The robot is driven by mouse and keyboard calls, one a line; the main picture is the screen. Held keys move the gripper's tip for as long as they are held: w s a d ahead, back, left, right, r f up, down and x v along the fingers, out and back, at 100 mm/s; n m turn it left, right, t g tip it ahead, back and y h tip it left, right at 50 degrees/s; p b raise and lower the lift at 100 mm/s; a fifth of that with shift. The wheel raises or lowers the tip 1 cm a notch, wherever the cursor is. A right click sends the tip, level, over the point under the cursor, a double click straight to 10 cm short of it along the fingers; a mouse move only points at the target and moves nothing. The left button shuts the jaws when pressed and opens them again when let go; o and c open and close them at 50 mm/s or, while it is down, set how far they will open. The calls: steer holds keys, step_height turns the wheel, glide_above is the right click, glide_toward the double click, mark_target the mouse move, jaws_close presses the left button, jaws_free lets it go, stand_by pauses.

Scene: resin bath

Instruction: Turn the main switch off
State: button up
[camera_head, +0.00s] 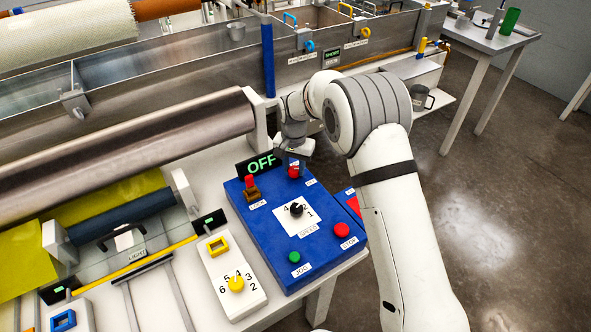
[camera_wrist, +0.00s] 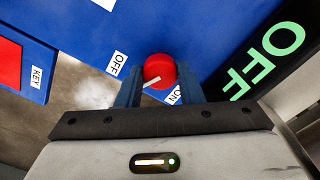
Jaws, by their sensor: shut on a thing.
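The main switch is a red round knob (camera_head: 293,172) at the back corner of the blue control box (camera_head: 270,222). In the wrist view the knob (camera_wrist: 158,69) sits between my gripper's two fingers (camera_wrist: 157,85), which are shut on it. A white pointer line on the knob points to the lower left in that view, between the OFF label (camera_wrist: 117,63) and the ON label (camera_wrist: 174,96). A black display (camera_wrist: 262,62) beside it shows OFF in green; it also stands behind the box in the head view (camera_head: 259,164).
The blue box also carries a red-and-brown switch (camera_head: 251,188), a black speed dial (camera_head: 297,209), a green button (camera_head: 294,257) and a red STOP button (camera_head: 341,230). A white panel with a yellow dial (camera_head: 236,284) lies left. A metal roller (camera_head: 130,155) runs behind.

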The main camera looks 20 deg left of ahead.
mark_target(294, 170)
steer(key=shift+m+b, duration=0.55)
steer(key=shift+m, duration=1.75)
steer(key=o, duration=1)
steer(key=shift+c, duration=0.2)
steer(key=shift+r, duration=0.1)
step_height(294, 170, up, 8)
steer(key=shift+f, duration=0.15)
